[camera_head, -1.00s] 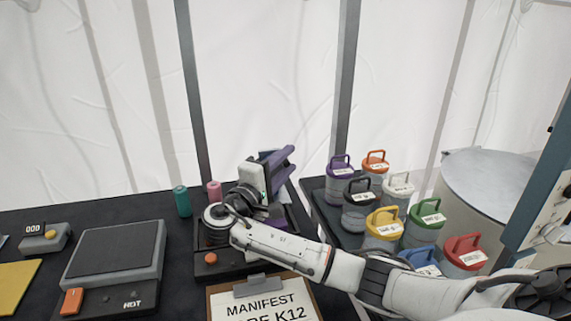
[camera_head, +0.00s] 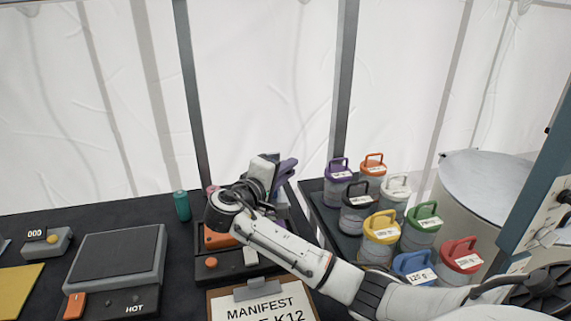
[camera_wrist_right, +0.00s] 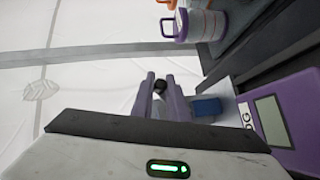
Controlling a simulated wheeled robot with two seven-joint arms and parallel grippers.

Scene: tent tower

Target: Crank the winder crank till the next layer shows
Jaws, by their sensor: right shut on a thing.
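The winder (camera_head: 205,262) stands mid-table, a dark base with an orange button on its front and an orange block above; my wrist and forearm cover much of it. My right gripper (camera_head: 287,167) has purple fingers and is behind my wrist at the winder's far right. In the right wrist view the fingers (camera_wrist_right: 159,97) are shut on a small dark round knob (camera_wrist_right: 159,86), apparently that of the winder crank. The rest of the crank is hidden. A layer number cannot be read. My left gripper is not in view.
A clipboard (camera_head: 262,308) lies just in front of the winder. A hot plate (camera_head: 118,262) and a small counter box (camera_head: 47,241) are at left, a teal cylinder (camera_head: 181,205) behind. Several lidded jars, one with a green lid (camera_head: 424,212), crowd the right tray.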

